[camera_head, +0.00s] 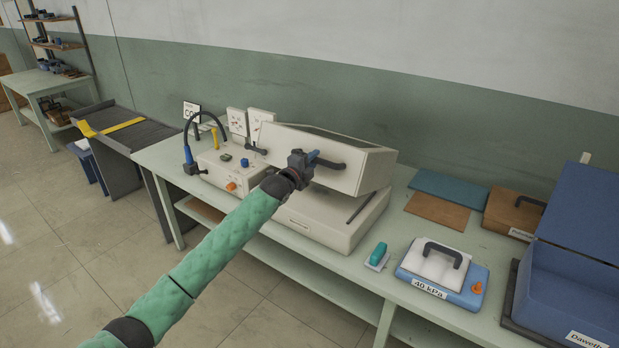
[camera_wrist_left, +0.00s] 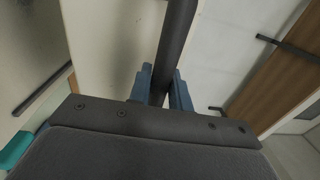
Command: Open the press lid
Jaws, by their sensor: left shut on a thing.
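The press (camera_head: 325,225) is a cream box on the pale green bench. Its lid (camera_head: 340,175) is raised at the front and tilted, with a dark gap and a dark strut between lid and base. A dark bar handle (camera_head: 331,164) runs along the lid's front. My left gripper (camera_head: 312,158) is at this handle, its blue fingers shut on it. In the left wrist view the dark handle bar (camera_wrist_left: 178,45) passes between the two blue fingers (camera_wrist_left: 162,90). My right gripper is in neither view.
A control box (camera_head: 228,168) with a looping hose stands left of the press. To the right are a teal-handled brush (camera_head: 378,256), a weight marked 40 kPa (camera_head: 440,272), flat boards (camera_head: 437,211) and a blue open-lidded box (camera_head: 570,290). A dark conveyor (camera_head: 120,125) adjoins the bench.

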